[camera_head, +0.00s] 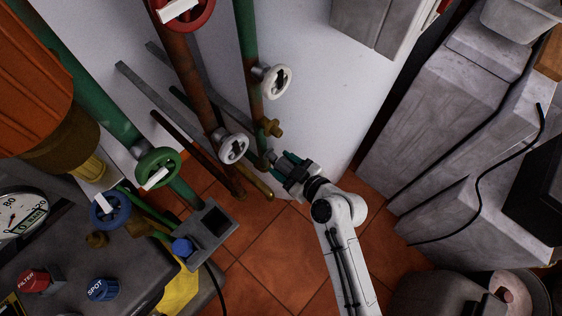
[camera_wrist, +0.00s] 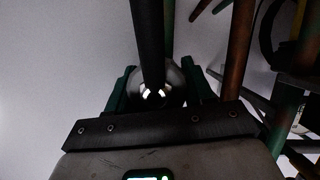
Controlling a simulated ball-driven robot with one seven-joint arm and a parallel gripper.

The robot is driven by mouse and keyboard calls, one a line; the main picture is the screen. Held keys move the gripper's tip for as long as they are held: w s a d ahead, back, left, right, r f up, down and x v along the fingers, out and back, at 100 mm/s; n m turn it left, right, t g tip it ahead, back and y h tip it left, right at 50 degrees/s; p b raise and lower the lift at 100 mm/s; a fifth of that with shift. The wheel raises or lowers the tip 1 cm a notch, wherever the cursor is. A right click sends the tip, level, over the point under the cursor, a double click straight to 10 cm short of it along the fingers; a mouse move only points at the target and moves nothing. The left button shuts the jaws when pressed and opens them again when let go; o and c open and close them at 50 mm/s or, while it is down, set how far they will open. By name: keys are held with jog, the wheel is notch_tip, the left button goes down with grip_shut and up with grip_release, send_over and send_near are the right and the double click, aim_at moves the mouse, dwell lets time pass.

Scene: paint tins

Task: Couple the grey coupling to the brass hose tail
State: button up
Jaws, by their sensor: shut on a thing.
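The brass hose tail (camera_head: 272,128) sticks out from the lower part of a green and rust-brown upright pipe in the head view. My gripper (camera_head: 280,164) is just below it in the picture, beside the foot of that pipe. In the wrist view, its green fingers (camera_wrist: 158,88) are shut on the shiny grey coupling (camera_wrist: 172,82). A black hose (camera_wrist: 148,40) crosses in front of the coupling and hides part of it. The coupling is mostly hidden by my gripper in the head view. Coupling and hose tail look apart.
White handwheels (camera_head: 233,148) and (camera_head: 275,81) stick out from the nearby pipes. A grey open box (camera_head: 208,232) stands left of my arm. Grey cabinets (camera_head: 440,110) stand to the right. Some tiled floor (camera_head: 270,265) is clear.

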jog(key=shift+s+d, duration=0.15)
jog(key=shift+d, duration=0.05)
dwell(0.3)
jog(key=shift+s+d+b, duration=0.3)
jog(key=shift+s+d, duration=0.3)
jog(key=shift+d, duration=0.2)
jog(key=shift+s+d+b, duration=0.25)
jog(key=shift+s+d, duration=0.35)
jog(key=shift+d, duration=0.15)
